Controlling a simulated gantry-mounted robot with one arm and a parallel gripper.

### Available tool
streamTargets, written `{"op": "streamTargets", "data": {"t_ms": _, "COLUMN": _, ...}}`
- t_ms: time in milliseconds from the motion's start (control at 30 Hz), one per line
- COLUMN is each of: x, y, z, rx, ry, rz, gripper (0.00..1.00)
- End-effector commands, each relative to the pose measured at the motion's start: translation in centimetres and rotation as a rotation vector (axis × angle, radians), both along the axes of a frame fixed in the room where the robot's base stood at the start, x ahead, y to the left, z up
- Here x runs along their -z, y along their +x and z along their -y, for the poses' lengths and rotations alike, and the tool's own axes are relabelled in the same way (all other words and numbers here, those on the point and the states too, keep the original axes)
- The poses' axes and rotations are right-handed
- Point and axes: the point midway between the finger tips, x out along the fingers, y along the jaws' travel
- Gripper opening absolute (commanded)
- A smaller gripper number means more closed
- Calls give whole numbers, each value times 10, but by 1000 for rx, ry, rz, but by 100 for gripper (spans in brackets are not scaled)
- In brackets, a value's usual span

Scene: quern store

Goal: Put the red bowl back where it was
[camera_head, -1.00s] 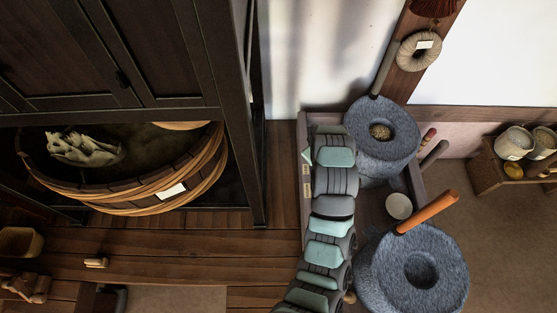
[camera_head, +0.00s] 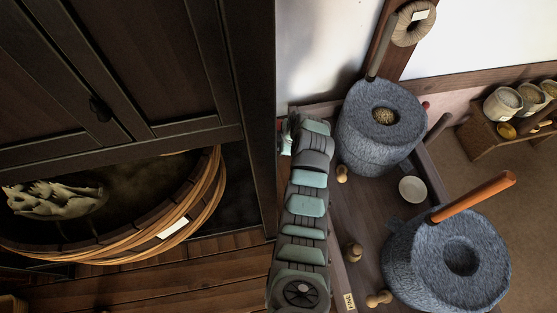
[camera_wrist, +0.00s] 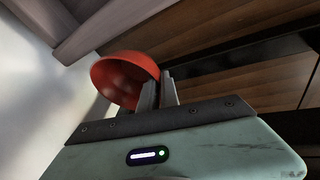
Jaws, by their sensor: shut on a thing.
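The red bowl (camera_wrist: 122,77) shows in the wrist view, tilted on its side with its hollow partly facing the camera. My gripper (camera_wrist: 158,85) is shut on the bowl's rim at its right side. White wall lies to the left behind the bowl and wooden boards lie to the right. In the head view my arm reaches up the middle, and my gripper (camera_head: 284,135) is only partly seen at its far end, beside the dark cabinet's edge.
A dark cabinet (camera_head: 255,60) stands close on the left, with a large wooden tub (camera_head: 205,205) below its doors. Two stone querns (camera_head: 362,140) (camera_head: 425,265) with upright handles and a small white bowl (camera_head: 412,190) are on the right. A shelf with pots (camera_head: 480,140) stands far right.

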Motion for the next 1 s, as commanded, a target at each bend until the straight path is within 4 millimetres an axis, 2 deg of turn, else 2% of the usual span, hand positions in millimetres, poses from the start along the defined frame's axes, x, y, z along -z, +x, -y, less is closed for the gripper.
{"op": "streamTargets", "data": {"t_ms": 33, "x": 19, "y": -2, "z": -1, "rx": 0, "ry": 2, "rz": -8, "gripper": 0}}
{"op": "streamTargets", "data": {"t_ms": 100, "x": 37, "y": -1, "z": 0, "rx": 0, "ry": 1, "rz": -5, "gripper": 0}}
{"op": "streamTargets", "data": {"t_ms": 267, "x": 66, "y": 0, "z": 0, "rx": 1, "ry": 1, "rz": -3, "gripper": 0}}
{"op": "streamTargets", "data": {"t_ms": 567, "x": 82, "y": 0, "z": 0, "rx": 2, "ry": 1, "rz": 0, "gripper": 0}}
{"op": "streamTargets", "data": {"t_ms": 833, "x": 113, "y": 0, "z": 0, "rx": 1, "ry": 1, "rz": -1, "gripper": 0}}
{"op": "streamTargets", "data": {"t_ms": 1000, "x": 116, "y": 1, "z": 0, "rx": 2, "ry": 2, "rz": 1, "gripper": 0}}
